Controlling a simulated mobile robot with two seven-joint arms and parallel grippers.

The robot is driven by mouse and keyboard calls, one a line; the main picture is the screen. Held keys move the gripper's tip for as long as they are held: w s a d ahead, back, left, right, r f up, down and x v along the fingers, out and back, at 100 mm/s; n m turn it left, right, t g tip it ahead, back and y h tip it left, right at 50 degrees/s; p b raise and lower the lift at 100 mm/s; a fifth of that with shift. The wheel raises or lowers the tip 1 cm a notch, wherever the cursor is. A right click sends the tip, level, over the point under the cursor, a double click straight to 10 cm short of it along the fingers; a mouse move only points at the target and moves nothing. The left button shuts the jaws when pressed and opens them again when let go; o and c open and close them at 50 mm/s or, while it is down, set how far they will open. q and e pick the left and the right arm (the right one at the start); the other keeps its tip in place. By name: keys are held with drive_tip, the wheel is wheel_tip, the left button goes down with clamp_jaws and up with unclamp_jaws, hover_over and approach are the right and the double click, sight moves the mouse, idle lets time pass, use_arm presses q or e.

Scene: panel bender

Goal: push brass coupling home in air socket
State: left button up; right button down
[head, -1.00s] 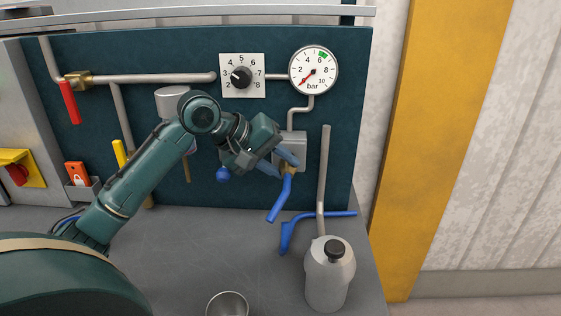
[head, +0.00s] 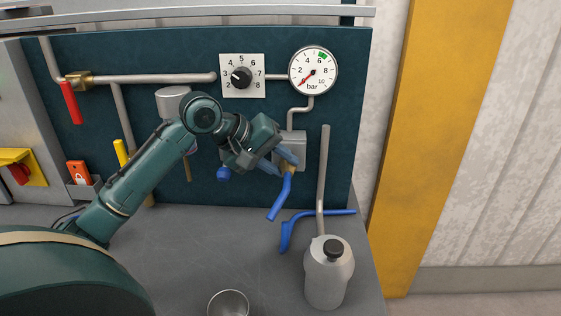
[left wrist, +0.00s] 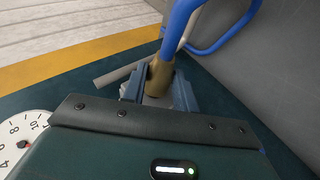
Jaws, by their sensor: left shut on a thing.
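The brass coupling (left wrist: 158,78) is on the end of the blue hose (head: 280,199). My left gripper (head: 284,163) is shut on the coupling, in front of the grey socket block (head: 298,139) on the dark teal panel. In the left wrist view the coupling sits between the fingertips (left wrist: 158,92), and the hose leads up from it. In the head view the fingers mostly cover the coupling. The socket opening is hidden, so I cannot tell how deep the coupling sits. My right gripper is not in view.
Above the socket are a pressure gauge (head: 313,72), its needle low, and a dial knob (head: 242,77). A grey bottle (head: 329,272) and a metal cup (head: 228,303) stand on the bench. A grey vertical pipe (head: 323,180) runs right of the hose. The middle bench is clear.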

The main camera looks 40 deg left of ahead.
use_arm(q)
drive_tip(key=shift+w+a+p, duration=0.15)
drive_tip(key=shift+w+p, duration=0.15)
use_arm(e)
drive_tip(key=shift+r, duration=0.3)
use_arm(q)
drive_tip(key=o, duration=1)
drive_tip(key=shift+s+a+r, duration=0.2)
drive_tip(key=shift+a+r, duration=0.05)
drive_tip(key=b+v, duration=0.2)
drive_tip(key=v, duration=1)
drive_tip(key=shift+s+r, duration=0.15)
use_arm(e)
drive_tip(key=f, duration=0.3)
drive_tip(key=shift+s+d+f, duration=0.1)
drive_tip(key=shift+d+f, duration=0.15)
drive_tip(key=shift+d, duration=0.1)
